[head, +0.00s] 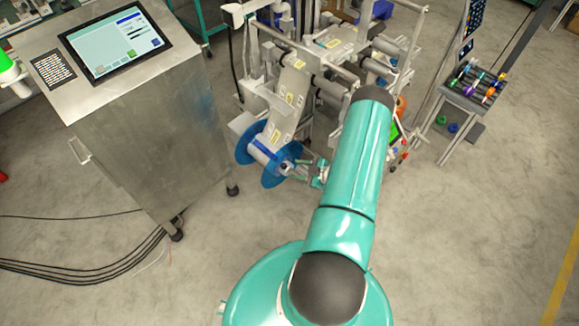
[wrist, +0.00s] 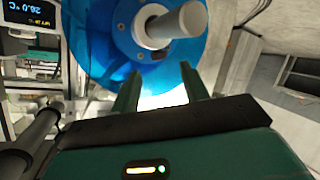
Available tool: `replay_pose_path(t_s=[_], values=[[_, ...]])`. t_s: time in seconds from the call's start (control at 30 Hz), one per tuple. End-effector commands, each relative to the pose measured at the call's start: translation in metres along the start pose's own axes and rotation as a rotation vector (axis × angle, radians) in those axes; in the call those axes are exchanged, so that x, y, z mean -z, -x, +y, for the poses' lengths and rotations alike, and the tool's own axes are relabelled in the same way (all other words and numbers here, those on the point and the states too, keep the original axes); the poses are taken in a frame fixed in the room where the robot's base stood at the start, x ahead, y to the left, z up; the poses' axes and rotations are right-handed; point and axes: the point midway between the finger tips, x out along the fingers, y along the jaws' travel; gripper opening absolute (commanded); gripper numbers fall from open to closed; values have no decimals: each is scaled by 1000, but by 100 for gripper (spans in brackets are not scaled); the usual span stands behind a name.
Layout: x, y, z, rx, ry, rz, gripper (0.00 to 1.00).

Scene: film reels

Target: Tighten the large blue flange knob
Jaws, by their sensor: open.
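The large blue flange (head: 271,178) is a translucent disc on the reel at the front of the machine, with a second blue disc behind it. In the wrist view the blue flange (wrist: 105,62) fills the upper middle, with a pale metal hub and a grey cylindrical shaft (wrist: 180,25) sticking out of its centre. I cannot clearly tell a separate knob from this hub. My gripper (wrist: 160,85) is open, its two green fingers pointing at the flange below the shaft, with nothing between them. In the head view my gripper (head: 304,170) is just right of the flange, partly hidden.
A metal cabinet (head: 135,125) with a touchscreen (head: 115,42) stands to the left. The machine's rollers and frame (head: 320,85) rise behind the reel. A rack of coloured parts (head: 478,85) stands at the right. Black cables (head: 90,262) lie on the floor at left.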

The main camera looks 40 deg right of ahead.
Motion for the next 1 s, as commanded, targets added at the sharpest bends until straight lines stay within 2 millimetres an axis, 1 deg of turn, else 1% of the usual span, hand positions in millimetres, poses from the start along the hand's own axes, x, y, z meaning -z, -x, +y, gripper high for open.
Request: replay_pose_path(t_s=[0.03,0.1,0.2,0.3,0.4,0.63,0.7,0.77,0.8,0.87,1.0], values=[[-1,-10,0,1,0,0,45],[0,-23,1,1,1,1,45],[-1,-37,2,0,1,0,45],[-1,-46,3,0,0,-1,45],[-2,-50,4,0,0,-2,45],[-2,-50,4,0,0,-2,45],[-2,-50,4,0,0,-2,31],[-2,-50,4,0,0,-2,19],[-2,-50,4,0,0,-2,12],[-2,-50,4,0,0,-2,0],[-2,-50,4,-2,-1,-1,0]])
